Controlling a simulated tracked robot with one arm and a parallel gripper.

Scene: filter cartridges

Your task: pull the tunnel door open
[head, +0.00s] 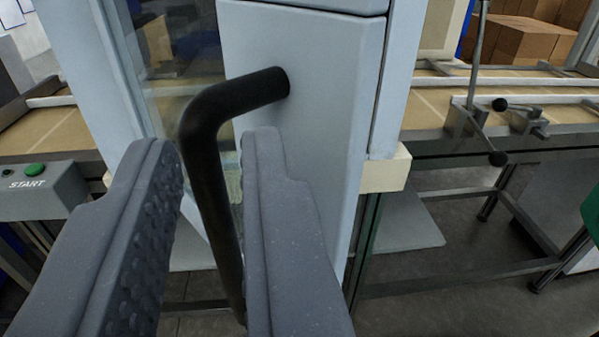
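The tunnel door (310,60) is a pale grey-blue panel with a window on its left side. Its black bent bar handle (207,165) comes out of the panel and turns downward. My gripper (210,150) is open, with one grey finger on each side of the handle's vertical part. The right finger looks very close to the bar; I cannot tell whether it touches. A wider gap shows between the bar and the left finger. The handle's lower end is partly hidden behind the right finger.
A conveyor (510,95) with rails and a clamp bracket runs off to the right, and another stretch (50,130) shows at left. A grey box with a green START button (35,170) is at left. Cardboard boxes (530,42) stand at the back right.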

